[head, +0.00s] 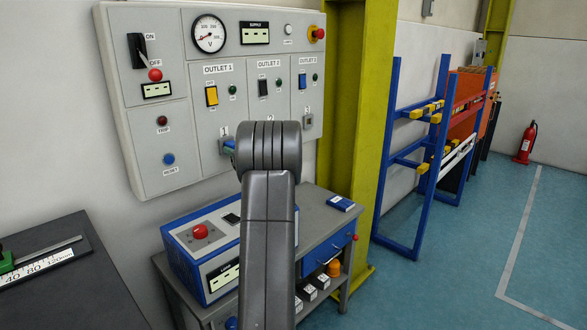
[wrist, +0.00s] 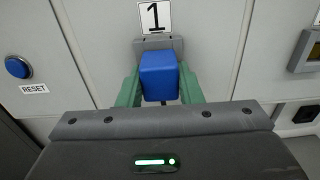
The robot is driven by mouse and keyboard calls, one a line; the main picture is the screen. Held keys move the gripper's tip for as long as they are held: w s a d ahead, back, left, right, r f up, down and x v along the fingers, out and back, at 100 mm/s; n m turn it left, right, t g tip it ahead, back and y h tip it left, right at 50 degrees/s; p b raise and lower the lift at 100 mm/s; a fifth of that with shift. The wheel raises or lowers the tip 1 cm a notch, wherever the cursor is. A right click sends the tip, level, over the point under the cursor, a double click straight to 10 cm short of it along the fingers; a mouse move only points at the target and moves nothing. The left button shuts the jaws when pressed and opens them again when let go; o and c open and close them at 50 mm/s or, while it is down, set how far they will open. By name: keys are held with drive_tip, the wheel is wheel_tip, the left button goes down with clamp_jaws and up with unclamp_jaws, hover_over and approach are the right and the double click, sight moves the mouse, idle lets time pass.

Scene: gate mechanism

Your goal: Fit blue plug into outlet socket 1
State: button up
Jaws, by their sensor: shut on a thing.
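The blue plug (wrist: 159,76) is held between the two green fingers of my gripper (wrist: 159,88) in the wrist view. The plug is right in front of the grey outlet socket 1 (wrist: 178,43), below the label "1". I cannot tell whether the plug is seated in the socket or only against it. In the head view the blue plug (head: 229,147) shows at the panel under OUTLET 1, just left of my arm. My arm hides the gripper and most of the socket there.
The wall panel (head: 199,130) carries switches, a dial and a red stop button (head: 318,34). Outlet 3's socket (head: 308,121) is to the right. Below stands a grey bench (head: 325,208) with a blue box (head: 188,265). Open floor lies at the right.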

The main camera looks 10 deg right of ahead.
drive_tip(key=shift+w+a, duration=0.2)
drive_tip(key=shift+w, duration=0.05)
idle(0.5)
drive_tip(key=o, duration=1.1)
drive_tip(key=shift+s+d, duration=0.35)
drive_tip(key=b+v, duration=0.2)
drive_tip(key=v, duration=1)
drive_tip(key=shift+s+d, duration=0.15)
drive_tip(key=shift+s, duration=0.15)
